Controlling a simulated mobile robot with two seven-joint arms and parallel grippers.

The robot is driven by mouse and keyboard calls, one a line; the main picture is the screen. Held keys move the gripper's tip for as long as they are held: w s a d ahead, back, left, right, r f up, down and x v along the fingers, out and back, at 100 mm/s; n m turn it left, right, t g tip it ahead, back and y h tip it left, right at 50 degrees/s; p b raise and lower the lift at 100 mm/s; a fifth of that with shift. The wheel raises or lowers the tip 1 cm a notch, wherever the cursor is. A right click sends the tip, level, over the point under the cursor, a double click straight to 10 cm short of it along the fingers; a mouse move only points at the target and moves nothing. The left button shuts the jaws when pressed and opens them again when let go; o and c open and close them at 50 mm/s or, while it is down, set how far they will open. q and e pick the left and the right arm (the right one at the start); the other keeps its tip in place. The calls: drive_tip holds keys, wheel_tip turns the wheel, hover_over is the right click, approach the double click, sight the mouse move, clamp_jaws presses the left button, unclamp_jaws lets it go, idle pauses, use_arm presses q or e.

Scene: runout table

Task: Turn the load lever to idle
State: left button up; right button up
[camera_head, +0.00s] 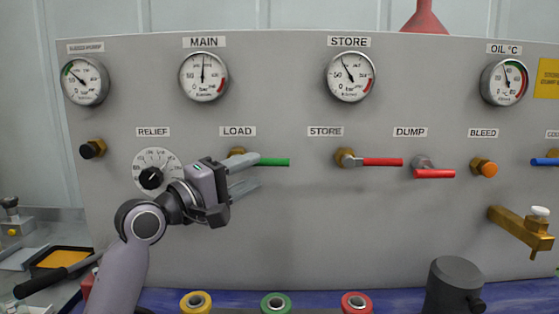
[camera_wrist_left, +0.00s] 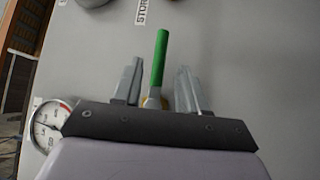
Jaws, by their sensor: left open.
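The load lever (camera_head: 272,161) has a green handle and sits under the LOAD label (camera_head: 238,131) on the grey panel. Its handle points to the right, about level. My left gripper (camera_head: 245,178) is at the lever, its fingers pointing right. In the left wrist view the green handle (camera_wrist_left: 159,58) stands between the two open fingers (camera_wrist_left: 158,88), with a gap on each side. I cannot tell whether a finger touches it. The lever's brass hub is partly hidden by the gripper. My right gripper is not in view.
The RELIEF dial (camera_head: 156,172) is just left of and behind my left wrist. A red STORE lever (camera_head: 382,162) and a red DUMP lever (camera_head: 434,173) are to the right. Gauges line the top. Yellow, green and red ringed parts (camera_head: 276,303) stand along the front edge.

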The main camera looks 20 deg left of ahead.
sight(267, 164)
use_arm(q)
drive_tip(key=shift+p+x, duration=0.5)
drive_tip(key=shift+x, duration=2.65)
clamp_jaws()
